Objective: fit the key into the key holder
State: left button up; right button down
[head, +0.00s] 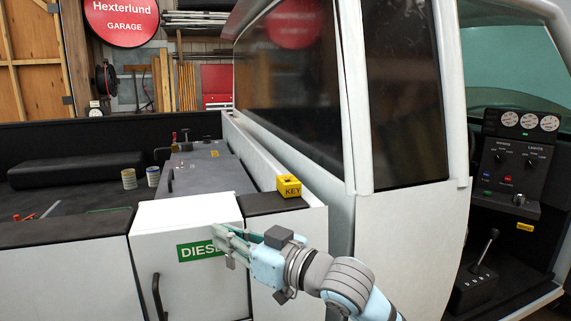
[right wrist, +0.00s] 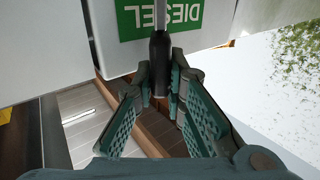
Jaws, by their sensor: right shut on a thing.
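The yellow key holder (head: 288,186), marked KEY, sits on the dark top at the right end of the truck's side wall. My right gripper (head: 226,243) is below and left of it, in front of the DIESEL label. In the right wrist view my right gripper (right wrist: 160,78) is shut on the key (right wrist: 159,52), which has a black grip and a thin silver shaft. The shaft runs up across the label and out of the frame. In the head view I cannot make out the key among the fingers. My left gripper is not in view.
The white DIESEL door (head: 190,225) with a black handle (head: 158,295) is close behind my right gripper. The white cab pillar (head: 352,100) rises right of the key holder. Two small cans (head: 129,179) stand on the truck bed. A control panel (head: 515,160) is at far right.

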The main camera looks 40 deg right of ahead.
jog(key=w+d+r+m+h+p, duration=0.35)
jog(key=d+r+h, duration=0.25)
jog(key=d+r, duration=0.35)
jog(key=w+d+r+m+h+p, duration=0.3)
jog(key=d+r+m+h, duration=0.15)
jog(key=d+r, duration=0.5)
jog(key=shift+n+h, duration=0.3)
jog(key=shift+h, duration=0.15)
notch_tip(320, 180, down, 10)
jog(key=b, duration=0.6)
jog(key=shift+w+a, duration=0.1)
jog(key=shift+a, duration=0.05)
jog(key=c, duration=1.6)
grip_release()
jog(key=shift+o, duration=0.2)
